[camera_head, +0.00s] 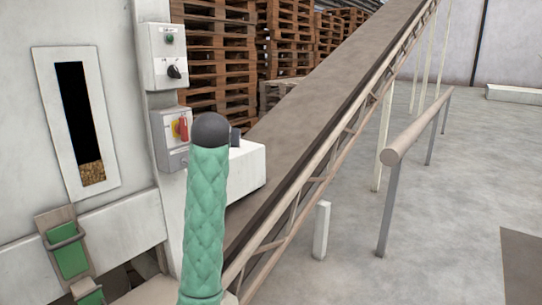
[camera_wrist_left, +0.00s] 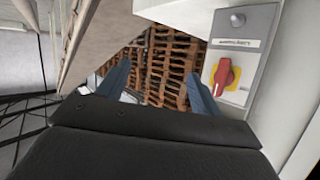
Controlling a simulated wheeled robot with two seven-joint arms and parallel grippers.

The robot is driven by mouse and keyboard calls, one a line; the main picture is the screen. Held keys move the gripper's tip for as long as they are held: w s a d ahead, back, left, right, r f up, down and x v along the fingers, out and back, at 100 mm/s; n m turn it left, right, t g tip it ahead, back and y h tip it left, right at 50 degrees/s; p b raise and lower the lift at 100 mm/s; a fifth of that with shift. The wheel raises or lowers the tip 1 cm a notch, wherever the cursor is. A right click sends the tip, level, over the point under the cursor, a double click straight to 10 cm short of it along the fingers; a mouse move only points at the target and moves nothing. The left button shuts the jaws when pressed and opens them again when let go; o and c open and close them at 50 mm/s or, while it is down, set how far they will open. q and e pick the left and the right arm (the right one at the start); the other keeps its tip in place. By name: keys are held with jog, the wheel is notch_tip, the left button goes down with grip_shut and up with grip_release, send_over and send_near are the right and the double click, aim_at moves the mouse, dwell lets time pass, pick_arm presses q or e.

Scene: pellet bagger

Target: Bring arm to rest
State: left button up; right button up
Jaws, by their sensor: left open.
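My left arm, in a quilted green sleeve, rises from the bottom middle of the head view. Its gripper (camera_head: 235,137) is mostly hidden behind the arm's dark rounded end; a small dark blue part shows beside it. In the left wrist view the two blue fingers of my left gripper (camera_wrist_left: 157,74) stand wide apart with nothing between them. A red rotary switch on a yellow plate (camera_head: 181,129) is on the machine, left of the gripper. It also shows in the left wrist view (camera_wrist_left: 224,77), right of the fingers and apart from them. My right gripper is out of view.
A selector switch box (camera_head: 164,57) sits above the red switch. The white machine panel (camera_head: 115,145) has a sight window with pellets low in it. An inclined conveyor (camera_head: 310,110) runs up to the right, with a guard rail (camera_head: 420,125) beyond. Wooden pallets (camera_head: 215,70) stand behind. Floor at right is open.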

pick_arm(q)
jog(key=s+f+m+g+h, duration=0.1)
jog(key=s+f+g, duration=0.1)
jog(key=s+f, duration=0.8)
jog(key=s+f+g+h, duration=0.15)
jog(key=s+f, duration=0.35)
jog(key=f, duration=1.1)
jog(key=s+f+m+g, duration=0.15)
jog(key=s+f, duration=0.55)
jog(key=f, duration=0.7)
jog(key=s+a+f+g, duration=0.1)
jog(key=s+f+g, duration=0.2)
jog(key=s+f, duration=1)
jog(key=s+a+f+g, duration=0.1)
jog(key=s+f+g, duration=0.3)
jog(key=s+f, duration=0.9)
jog(key=s+n, duration=0.1)
jog(key=s, duration=0.6)
jog(key=shift+y, duration=0.25)
